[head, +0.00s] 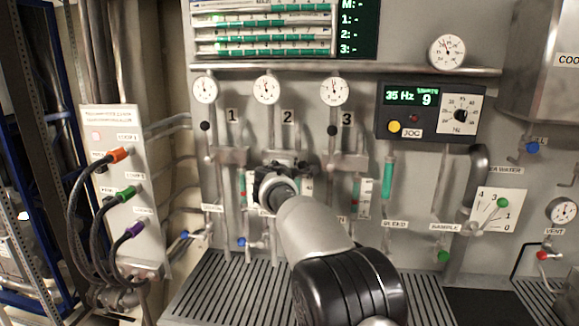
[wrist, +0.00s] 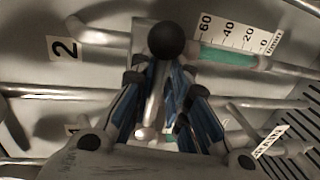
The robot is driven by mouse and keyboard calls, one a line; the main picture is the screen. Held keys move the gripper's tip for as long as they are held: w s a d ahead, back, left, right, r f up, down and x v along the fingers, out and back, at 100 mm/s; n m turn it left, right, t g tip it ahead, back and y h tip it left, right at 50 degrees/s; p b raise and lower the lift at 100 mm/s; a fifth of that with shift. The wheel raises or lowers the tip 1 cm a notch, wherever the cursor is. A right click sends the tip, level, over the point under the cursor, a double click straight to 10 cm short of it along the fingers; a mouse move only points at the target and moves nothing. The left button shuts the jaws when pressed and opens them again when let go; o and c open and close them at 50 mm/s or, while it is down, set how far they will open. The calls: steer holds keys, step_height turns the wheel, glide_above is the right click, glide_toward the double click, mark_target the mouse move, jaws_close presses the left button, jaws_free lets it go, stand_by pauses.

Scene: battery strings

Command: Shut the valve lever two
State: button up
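Valve lever two has a black ball knob (wrist: 166,40) on a pale metal rod, in the upper middle of the wrist view. Its rod runs down between the blue-padded fingers of my gripper (wrist: 160,80), and the knob lies just beyond the fingertips. The fingers are close on both sides of the rod; whether both pads touch it is unclear. The label 2 (wrist: 64,48) is left of the knob. In the head view my gripper (head: 268,180) is at the panel below the number 2 (head: 287,117) and hides the lever.
Levers one (head: 205,126) and three (head: 332,130) stand knob-up on either side. A green flow tube (wrist: 228,57) with a scale lies right of the knob in the wrist view. Pipes run around the gripper. A slatted bench (head: 225,290) is below, and a cable box (head: 118,190) stands left.

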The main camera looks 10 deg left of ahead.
steer(key=shift+o, duration=1.1)
steer(key=shift+r, duration=0.1)
steer(key=s+r, duration=0.2)
steer(key=s, duration=0.9)
steer(key=shift+s+a+r, duration=0.2)
steer(key=shift+s, duration=0.2)
